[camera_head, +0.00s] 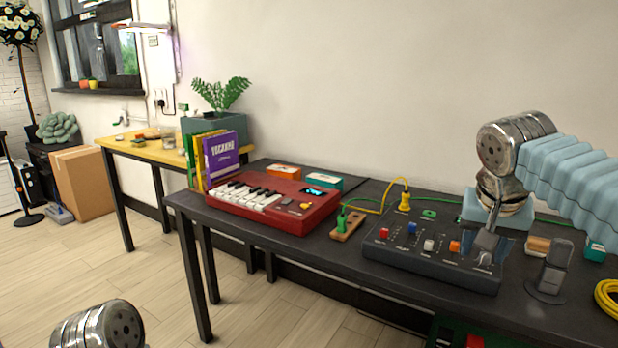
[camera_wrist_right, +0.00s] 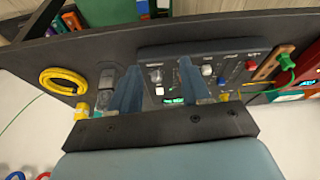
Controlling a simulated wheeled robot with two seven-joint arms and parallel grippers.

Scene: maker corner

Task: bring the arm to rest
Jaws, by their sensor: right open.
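My right arm comes in from the right in the head view, and its gripper (camera_head: 487,245) hangs over the right part of the dark control box (camera_head: 400,268). In the right wrist view the two fingers of this gripper (camera_wrist_right: 159,70) are spread apart with nothing between them. The control box with its coloured knobs (camera_wrist_right: 215,50) shows behind and between the fingers. I cannot tell the exact gap between fingertips and box. Of my left arm only a metal joint shows at the bottom left of the head view; its gripper is out of view.
A red toy keyboard (camera_head: 272,204) stands left on the dark table (camera_head: 345,275). A wooden block with a green plug (camera_head: 346,226) and yellow cable lies between keyboard and box. A grey stand-like device (camera_head: 553,270) and a yellow coil (camera_head: 608,297) are at the right. A yellow table (camera_head: 150,148) stands behind left.

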